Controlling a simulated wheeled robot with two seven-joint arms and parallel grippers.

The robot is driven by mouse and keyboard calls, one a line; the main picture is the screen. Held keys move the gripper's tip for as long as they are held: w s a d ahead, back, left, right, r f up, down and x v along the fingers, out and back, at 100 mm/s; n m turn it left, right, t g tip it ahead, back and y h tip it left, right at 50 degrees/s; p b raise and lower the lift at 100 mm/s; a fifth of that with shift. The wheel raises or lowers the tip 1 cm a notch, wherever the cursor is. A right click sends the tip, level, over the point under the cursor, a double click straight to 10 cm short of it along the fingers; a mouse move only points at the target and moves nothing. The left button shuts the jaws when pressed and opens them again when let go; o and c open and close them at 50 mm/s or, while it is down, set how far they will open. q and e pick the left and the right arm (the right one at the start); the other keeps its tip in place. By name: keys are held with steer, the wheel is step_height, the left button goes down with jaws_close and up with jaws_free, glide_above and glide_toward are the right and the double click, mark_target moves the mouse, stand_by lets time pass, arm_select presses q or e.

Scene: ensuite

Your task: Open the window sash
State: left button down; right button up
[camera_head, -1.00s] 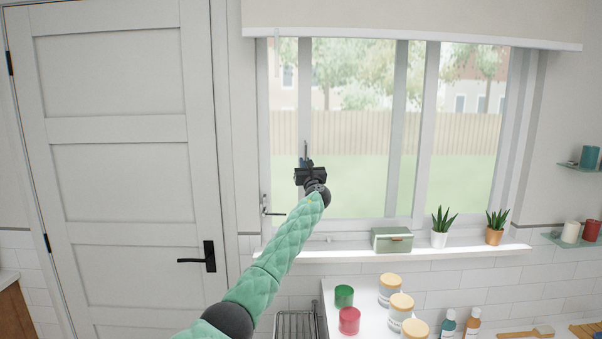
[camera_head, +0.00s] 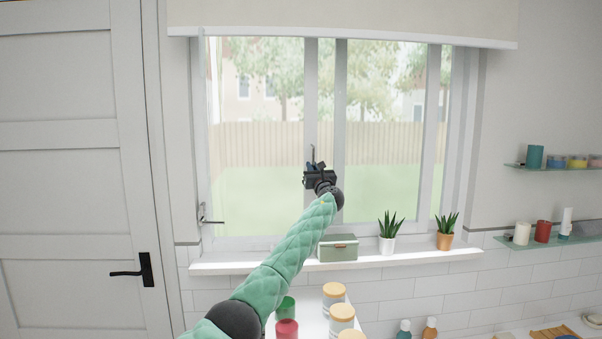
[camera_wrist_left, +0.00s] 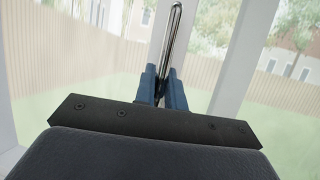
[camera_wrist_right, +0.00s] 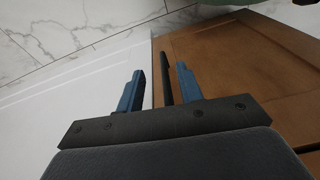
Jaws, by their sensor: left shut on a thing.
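The window sash (camera_head: 311,90) is a pale-framed sliding pane in the wide window. Its left stile stands near the window's middle, beside the fixed upright (camera_head: 341,90), with a clear span to its left. A slim metal loop handle (camera_head: 312,152) stands on that stile; it also shows in the left wrist view (camera_wrist_left: 174,35). My left gripper (camera_head: 313,166) is shut on the handle's lower part, its blue fingers closed around it. My right gripper (camera_wrist_right: 160,76) is open, seen only in its wrist view, with its fingers apart.
On the sill (camera_head: 450,255) stand a green box (camera_head: 338,248) and two potted plants (camera_head: 388,230), below and right of my left gripper. Jars (camera_head: 334,294) stand on the counter. A window catch (camera_head: 208,217) sits at lower left. The right wrist view shows a brown cabinet (camera_wrist_right: 225,60).

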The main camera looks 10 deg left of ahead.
arm_select(q)
steer(key=shift+w+d+r, duration=0.15)
steer(key=shift+w+d, duration=0.1)
steer(key=shift+d, duration=0.6)
arm_select(e)
steer(key=shift+w+r, duration=0.2)
steer(key=shift+r, duration=0.15)
arm_select(q)
steer(key=shift+a, duration=0.1)
steer(key=c, duration=1.6)
jaws_free()
steer(key=shift+c, duration=0.2)
steer(key=shift+o, duration=0.8)
steer(key=shift+s+a+r, duration=0.1)
steer(key=shift+s+a, duration=0.05)
steer(key=shift+s, duration=0.1)
arm_select(e)
steer(key=shift+s, duration=0.1)
arm_select(q)
steer(key=shift+w, duration=0.1)
